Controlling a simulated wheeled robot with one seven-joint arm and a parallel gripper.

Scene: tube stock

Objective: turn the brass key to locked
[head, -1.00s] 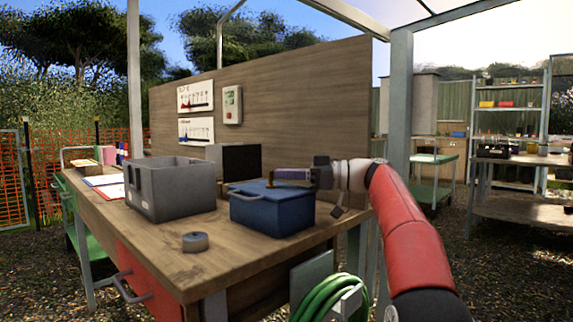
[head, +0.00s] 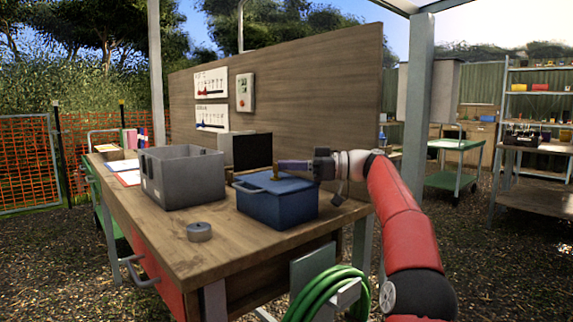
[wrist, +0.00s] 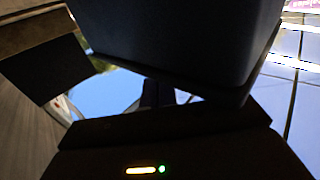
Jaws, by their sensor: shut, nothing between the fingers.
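The blue box (head: 278,208) stands shut on the wooden workbench, with a handle on its left side. A small brass piece, seemingly the brass key (head: 275,173), stands up at the top of its lid; it is too small to tell which way it is turned. My gripper (head: 279,166) reaches in from the right just above the lid, its fingertips beside the brass piece. It is shut and empty; contact with the key cannot be told. In the wrist view the dark fingers (wrist: 158,94) are together below a large dark box side (wrist: 170,40); the key does not show there.
A grey open bin (head: 180,185) stands left of the box and a grey tape roll (head: 199,232) lies in front on the workbench (head: 185,258). A black screen-like panel (head: 252,151) stands behind the box. A green hose (head: 325,295) hangs at the bench's near end.

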